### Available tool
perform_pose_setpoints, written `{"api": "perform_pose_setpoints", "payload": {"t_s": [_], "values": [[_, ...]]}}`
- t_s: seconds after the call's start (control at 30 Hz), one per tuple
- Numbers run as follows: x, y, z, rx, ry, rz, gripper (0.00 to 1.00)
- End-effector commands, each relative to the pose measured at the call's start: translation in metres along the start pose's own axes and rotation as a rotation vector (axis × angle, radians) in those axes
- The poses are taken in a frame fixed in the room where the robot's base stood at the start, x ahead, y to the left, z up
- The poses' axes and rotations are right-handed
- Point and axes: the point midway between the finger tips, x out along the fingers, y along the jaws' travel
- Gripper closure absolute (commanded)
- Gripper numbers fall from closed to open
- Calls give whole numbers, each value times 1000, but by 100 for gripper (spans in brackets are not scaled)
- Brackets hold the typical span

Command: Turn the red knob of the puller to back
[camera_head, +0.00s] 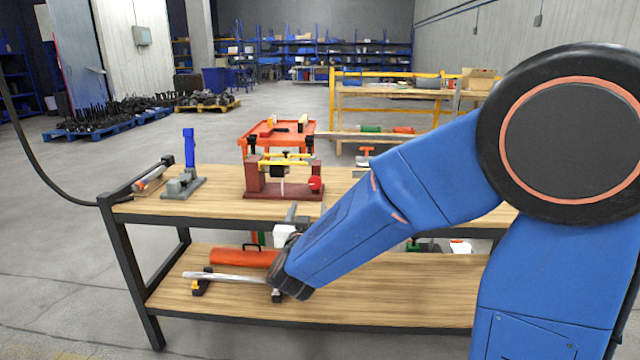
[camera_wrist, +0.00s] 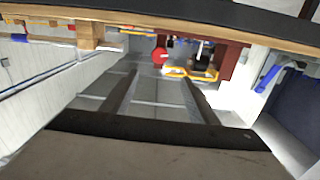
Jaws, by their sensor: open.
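The puller has a dark red frame (camera_head: 255,178) and stands upright on the bench top in the head view. Its red knob (camera_head: 315,183) is at the right end, facing front, near yellow and black parts. In the wrist view the scene is upside down, and the red knob (camera_wrist: 160,55) shows beside the yellow part and the dark red frame (camera_wrist: 228,62). My gripper (camera_head: 297,213) is at the bench's front edge, below and left of the knob. In the wrist view my gripper (camera_wrist: 155,85) has its two fingers wide apart with nothing between them, clear of the knob.
The wooden bench top (camera_head: 225,205) has free room left of the puller. A grey tool with a blue upright handle (camera_head: 189,148) stands there. The lower shelf (camera_head: 375,290) holds an orange cylinder (camera_head: 240,257) and a silver bar (camera_head: 225,278). An orange cart (camera_head: 262,131) stands behind.

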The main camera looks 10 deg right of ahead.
Motion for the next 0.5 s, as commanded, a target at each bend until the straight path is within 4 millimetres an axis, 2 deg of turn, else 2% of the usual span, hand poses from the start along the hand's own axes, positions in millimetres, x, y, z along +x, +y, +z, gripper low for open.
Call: {"api": "perform_pose_setpoints", "payload": {"t_s": [0.1, 0.23, 0.5], "values": [[-2, -1, 0, 53, -1, 1, 46], [5, -1, 0, 61, -1, 3, 46], [47, 0, 0, 59, -1, 5, 46]]}}
